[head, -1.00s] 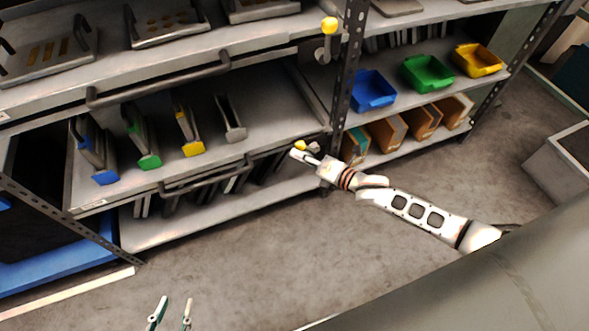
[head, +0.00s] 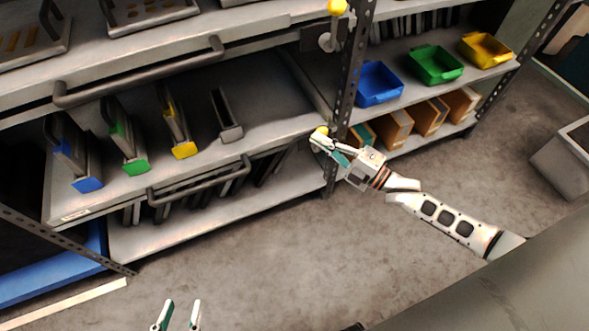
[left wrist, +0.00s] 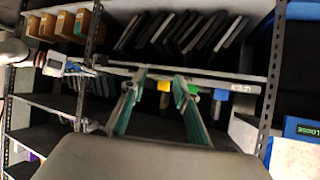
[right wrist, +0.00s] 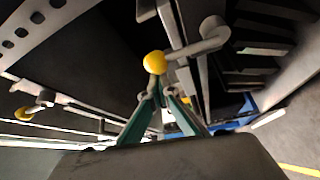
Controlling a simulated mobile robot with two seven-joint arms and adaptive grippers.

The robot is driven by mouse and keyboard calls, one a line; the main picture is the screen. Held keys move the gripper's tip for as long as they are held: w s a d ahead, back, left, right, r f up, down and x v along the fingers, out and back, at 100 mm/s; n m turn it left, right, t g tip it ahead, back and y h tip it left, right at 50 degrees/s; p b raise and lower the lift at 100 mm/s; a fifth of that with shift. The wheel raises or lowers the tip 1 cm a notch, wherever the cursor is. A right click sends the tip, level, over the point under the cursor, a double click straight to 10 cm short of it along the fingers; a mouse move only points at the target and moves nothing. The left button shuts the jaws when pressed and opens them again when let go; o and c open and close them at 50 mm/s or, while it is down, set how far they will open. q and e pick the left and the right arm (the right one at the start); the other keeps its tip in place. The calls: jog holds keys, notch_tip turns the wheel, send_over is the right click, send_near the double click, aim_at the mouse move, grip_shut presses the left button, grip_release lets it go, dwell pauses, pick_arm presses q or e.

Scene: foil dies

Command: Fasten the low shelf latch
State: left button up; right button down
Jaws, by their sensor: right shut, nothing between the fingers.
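The low shelf latch (head: 320,130) has a yellow knob on a grey lever, at the right front corner of the low shelf (head: 252,112). In the right wrist view the knob (right wrist: 154,62) is just beyond my right fingertips, and its lever runs to a round grey pivot at the upper right. My right gripper (head: 318,142) is shut and empty, right at the knob. I cannot tell whether it touches. My left gripper (head: 180,308) is open and empty, low in the head view, away from the shelves. Its spread fingers (left wrist: 160,80) also show in the left wrist view.
Another yellow-knobbed latch (head: 337,7) is on the shelf above. A perforated upright (head: 352,70) stands close right of the low latch. Blue (head: 377,84), green and yellow bins are to its right. A bar handle (head: 200,182) fronts the low shelf.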

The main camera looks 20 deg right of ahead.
pick_arm(q)
jog(key=shift+d+r, duration=0.2)
jog(key=shift+r, duration=0.05)
pick_arm(e)
jog(key=shift+d+m, duration=0.2)
jog(key=shift+m, duration=0.1)
jog(key=shift+r, duration=0.1)
pick_arm(q)
jog(key=shift+a+f, duration=0.1)
pick_arm(e)
jog(key=shift+w+d, duration=0.1)
